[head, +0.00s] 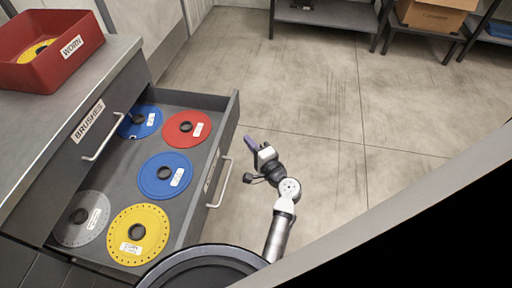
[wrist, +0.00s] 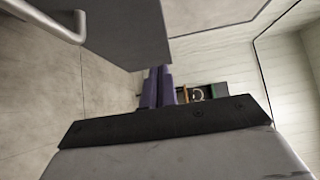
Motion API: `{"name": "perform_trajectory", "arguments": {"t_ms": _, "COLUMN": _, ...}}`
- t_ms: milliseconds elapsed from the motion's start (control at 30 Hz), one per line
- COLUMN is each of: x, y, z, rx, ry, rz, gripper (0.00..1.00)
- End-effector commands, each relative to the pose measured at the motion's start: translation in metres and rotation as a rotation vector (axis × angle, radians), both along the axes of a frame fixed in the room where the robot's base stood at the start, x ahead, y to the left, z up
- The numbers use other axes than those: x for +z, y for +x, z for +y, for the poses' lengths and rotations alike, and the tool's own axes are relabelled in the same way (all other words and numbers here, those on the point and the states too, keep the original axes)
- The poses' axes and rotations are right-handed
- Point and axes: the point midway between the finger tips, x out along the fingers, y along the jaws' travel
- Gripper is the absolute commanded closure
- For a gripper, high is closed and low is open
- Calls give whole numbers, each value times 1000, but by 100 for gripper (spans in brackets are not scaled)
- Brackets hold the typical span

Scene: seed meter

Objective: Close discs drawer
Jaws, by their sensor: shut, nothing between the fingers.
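The discs drawer (head: 228,125) stands pulled out from the grey cabinet, with blue, red, yellow and grey discs lying flat inside. Its bar handle (head: 220,183) is on the outer front face. My gripper (head: 249,141) is shut and empty, out in front of the drawer face, to the right of its far end in the head view. It appears apart from the drawer and the handle. In the wrist view the purple fingers (wrist: 159,86) are together, with a grey panel (wrist: 125,30) just beyond and a handle (wrist: 45,20) at upper left.
The closed brushes drawer (head: 90,125) is above the open one. A red bin (head: 45,55) marked WORN sits on the cabinet top (head: 60,110). Bare concrete floor (head: 320,110) lies to the right. Shelves (head: 330,15) with a cardboard box (head: 435,15) stand at the back.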

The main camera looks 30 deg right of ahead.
Motion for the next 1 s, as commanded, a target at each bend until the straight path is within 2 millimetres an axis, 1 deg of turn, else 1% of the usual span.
{"name": "perform_trajectory", "arguments": {"t_ms": 33, "x": 4, "y": 12, "z": 2, "rx": 3, "ry": 0, "rz": 0, "gripper": 100}}
{"name": "perform_trajectory", "arguments": {"t_ms": 133, "x": 4, "y": 32, "z": 4, "rx": 2, "ry": -2, "rz": 0, "gripper": 100}}
{"name": "perform_trajectory", "arguments": {"t_ms": 300, "x": 3, "y": 48, "z": 25, "rx": 2, "ry": -1, "rz": 1, "gripper": 100}}
{"name": "perform_trajectory", "arguments": {"t_ms": 533, "x": 1, "y": 56, "z": 36, "rx": 1, "ry": -1, "rz": 0, "gripper": 100}}
{"name": "perform_trajectory", "arguments": {"t_ms": 867, "x": 0, "y": 57, "z": 36, "rx": 0, "ry": -1, "rz": 0, "gripper": 100}}
{"name": "perform_trajectory", "arguments": {"t_ms": 1000, "x": 0, "y": 61, "z": 37, "rx": 1, "ry": -2, "rz": 0, "gripper": 100}}
